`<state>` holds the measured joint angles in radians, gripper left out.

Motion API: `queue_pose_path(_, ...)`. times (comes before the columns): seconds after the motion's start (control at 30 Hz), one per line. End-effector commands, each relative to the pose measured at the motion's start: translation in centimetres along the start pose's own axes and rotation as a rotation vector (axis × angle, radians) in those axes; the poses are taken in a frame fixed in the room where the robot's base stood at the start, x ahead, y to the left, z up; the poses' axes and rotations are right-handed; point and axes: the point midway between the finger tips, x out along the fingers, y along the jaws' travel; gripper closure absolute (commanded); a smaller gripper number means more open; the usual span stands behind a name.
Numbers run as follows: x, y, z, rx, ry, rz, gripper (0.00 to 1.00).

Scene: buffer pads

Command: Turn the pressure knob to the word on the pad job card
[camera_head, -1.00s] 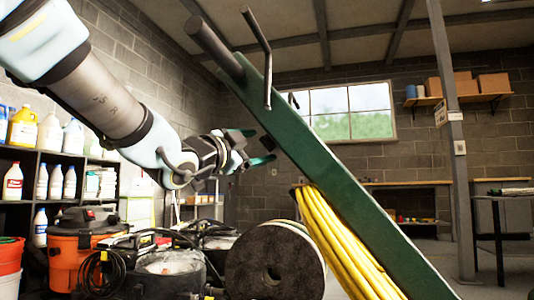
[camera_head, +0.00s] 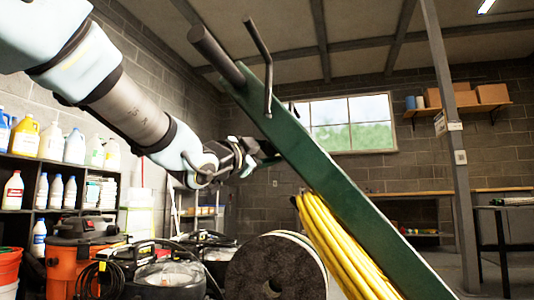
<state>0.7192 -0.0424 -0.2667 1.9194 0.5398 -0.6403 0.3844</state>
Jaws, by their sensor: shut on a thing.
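My gripper (camera_head: 260,150) is at the left edge of the sloping green machine handle (camera_head: 340,195). Its fingers are shut on a small dark part at that edge, which I take to be the pressure knob. The fingers and the handle hide most of that part, so its pointer and any words around it do not show. No card that I can read as the pad job card is in view. A small pale sign (camera_head: 449,124) on the grey post is too small to read.
A yellow cable (camera_head: 340,245) hangs in coils along the handle. A round dark pad (camera_head: 275,268), an orange vacuum (camera_head: 75,255) and other machines stand below my arm. Shelves of bottles (camera_head: 60,190) line the left. A metal lever (camera_head: 262,60) sticks up from the handle's top.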

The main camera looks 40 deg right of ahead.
Motion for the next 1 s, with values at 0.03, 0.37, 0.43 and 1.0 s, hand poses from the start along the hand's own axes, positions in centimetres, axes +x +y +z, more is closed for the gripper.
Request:
queue_pose_path(0.03, -0.01, 0.01, 0.01, 0.0, 0.0, 0.0, 0.62)
queue_pose_path(0.37, -0.02, 0.03, 0.02, 0.0, 0.0, 0.0, 1.0)
queue_pose_path(0.43, -0.02, 0.02, 0.02, 0.0, 0.0, 0.001, 1.0)
queue_pose_path(1.0, 0.22, -0.74, -0.51, -0.047, -0.004, 0.117, 1.0)
